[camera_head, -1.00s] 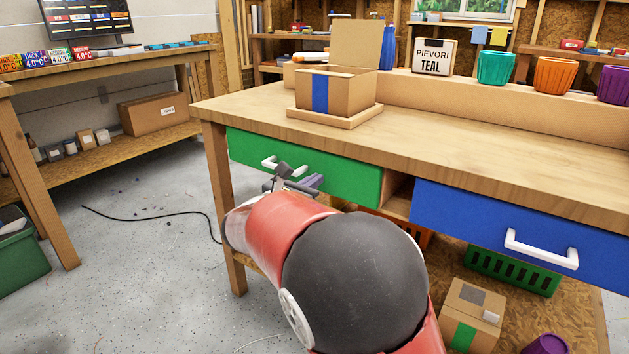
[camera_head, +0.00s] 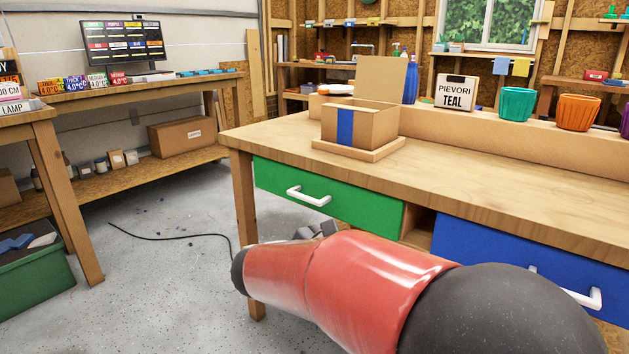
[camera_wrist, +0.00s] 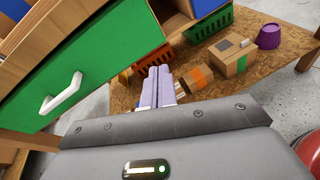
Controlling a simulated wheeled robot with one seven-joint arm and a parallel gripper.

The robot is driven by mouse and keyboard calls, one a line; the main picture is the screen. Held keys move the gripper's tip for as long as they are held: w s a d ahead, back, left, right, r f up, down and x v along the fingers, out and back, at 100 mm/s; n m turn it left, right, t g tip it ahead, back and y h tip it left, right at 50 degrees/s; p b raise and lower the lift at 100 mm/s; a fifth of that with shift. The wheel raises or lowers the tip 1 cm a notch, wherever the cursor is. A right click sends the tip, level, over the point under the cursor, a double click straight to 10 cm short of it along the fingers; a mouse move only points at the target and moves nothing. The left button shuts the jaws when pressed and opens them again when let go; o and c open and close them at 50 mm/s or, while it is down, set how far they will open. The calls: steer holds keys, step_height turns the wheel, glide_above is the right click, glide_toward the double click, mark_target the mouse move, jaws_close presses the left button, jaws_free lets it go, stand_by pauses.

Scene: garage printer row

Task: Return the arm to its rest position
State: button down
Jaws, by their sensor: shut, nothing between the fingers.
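My red and black arm (camera_head: 340,285) reaches across the lower part of the head view, in front of the workbench. My gripper is mostly hidden behind it there; only grey parts (camera_head: 318,230) show below the green drawer. In the wrist view my gripper (camera_wrist: 160,72) has its two pale fingers together with nothing between them. The green drawer (camera_head: 325,195) has a white handle, which also shows in the wrist view (camera_wrist: 62,97), left of the fingers and apart from them.
The workbench (camera_head: 470,180) carries an open carton with a blue stripe (camera_head: 345,125) and several coloured pots. A blue drawer (camera_head: 500,255) is on the right. Below the bench are crates, cartons (camera_wrist: 228,55) and a purple pot (camera_wrist: 268,33). Open floor (camera_head: 160,270) lies left.

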steer(key=s+d+f+m+g+y+p, duration=0.15)
steer(key=s+d+m+g+y, duration=0.35)
steer(key=s+d+m, duration=0.6)
steer(key=s+a+m+y+p, duration=0.1)
steer(key=s+m+y, duration=0.5)
steer(key=s+m, duration=0.6)
steer(key=shift+s+a+f+t+p, duration=0.3)
steer(key=shift+s+a+f+t, duration=0.1)
steer(key=shift+s, duration=0.1)
